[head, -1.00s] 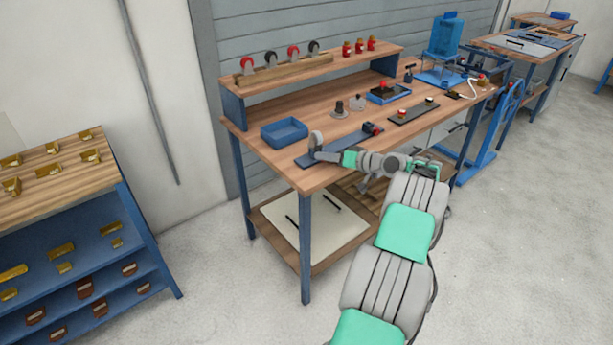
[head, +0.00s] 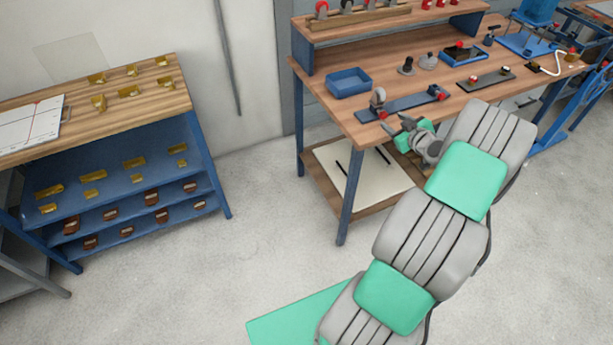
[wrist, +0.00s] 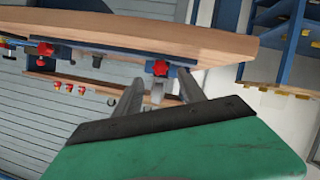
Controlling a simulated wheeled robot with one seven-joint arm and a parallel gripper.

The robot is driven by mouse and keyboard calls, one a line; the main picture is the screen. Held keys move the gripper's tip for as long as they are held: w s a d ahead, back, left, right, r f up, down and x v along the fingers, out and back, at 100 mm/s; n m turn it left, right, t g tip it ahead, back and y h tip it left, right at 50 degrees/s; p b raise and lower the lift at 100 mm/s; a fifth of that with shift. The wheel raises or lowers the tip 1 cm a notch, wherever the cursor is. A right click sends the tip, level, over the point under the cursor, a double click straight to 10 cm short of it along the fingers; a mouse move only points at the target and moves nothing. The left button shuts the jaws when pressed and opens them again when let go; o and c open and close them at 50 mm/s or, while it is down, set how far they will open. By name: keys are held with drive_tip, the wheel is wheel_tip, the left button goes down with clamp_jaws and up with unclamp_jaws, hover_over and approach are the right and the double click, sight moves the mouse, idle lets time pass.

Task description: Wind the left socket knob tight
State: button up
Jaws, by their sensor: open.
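A blue fixture plate (head: 405,105) lies near the left front of the workbench. Its left end carries an upright grey disc (head: 377,98) and a red knob (head: 383,114). A second red knob (head: 439,94) is at its right end. My gripper (head: 396,127) is open and empty, just in front of the plate's left end. In the wrist view, where the bench appears upside down, the left red star knob (wrist: 160,68) shows beyond and between the open fingers (wrist: 160,80), with no visible contact. The other red knob (wrist: 45,49) is further left there.
On the workbench (head: 338,112) are a blue tray (head: 349,82), a dark plate with knobs (head: 487,79) and a raised shelf (head: 400,18). A blue rack (head: 125,165) with brass and brown pieces stands left. The floor (head: 270,250) between is clear.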

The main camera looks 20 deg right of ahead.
drive_tip(key=a+b, duration=0.1)
drive_tip(key=a, duration=0.2)
drive_tip(key=a+g+y+b, duration=0.1)
drive_tip(key=a, duration=0.2)
drive_tip(key=w+a+y+b, duration=0.1)
drive_tip(key=a, duration=0.2)
drive_tip(key=shift+a+f+n+g, duration=0.35)
drive_tip(key=shift+f+n+g, duration=0.05)
drive_tip(key=s+a+f+g+b, duration=0.2)
drive_tip(key=s+a+g+b, duration=0.1)
drive_tip(key=a, duration=0.8)
drive_tip(key=s+a+f+m+g+y+b, duration=0.1)
drive_tip(key=s+a+f+g+b, duration=0.1)
drive_tip(key=a, duration=1)
drive_tip(key=shift+s+g+b, duration=0.6)
drive_tip(key=shift+s+b, duration=0.5)
drive_tip(key=shift+b, duration=0.55)
